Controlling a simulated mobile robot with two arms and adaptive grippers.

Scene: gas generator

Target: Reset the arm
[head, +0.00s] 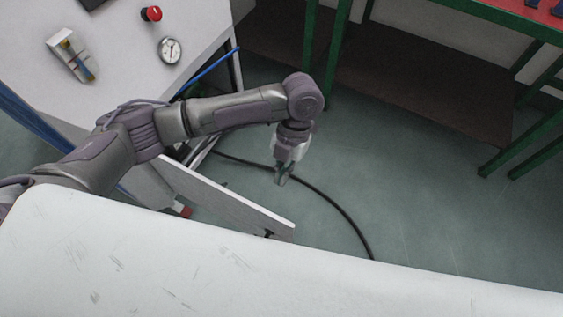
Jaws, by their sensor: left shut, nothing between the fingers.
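My left arm comes in from the left and stretches to the middle of the head view. Its wrist bends down, and my left gripper (282,180) hangs pointing at the floor, over the open space to the right of the white cabinet. The gripper looks shut, with nothing held in it. It is seen from above, so its height over the floor is hard to judge. My right gripper is not in view.
The white cabinet (120,40) carries a red button (151,13) and a round gauge (170,50). Its open white door (225,199) lies below my left arm. A black cable (335,207) crosses the green floor (430,215). A green-framed bench (336,48) stands at the back right.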

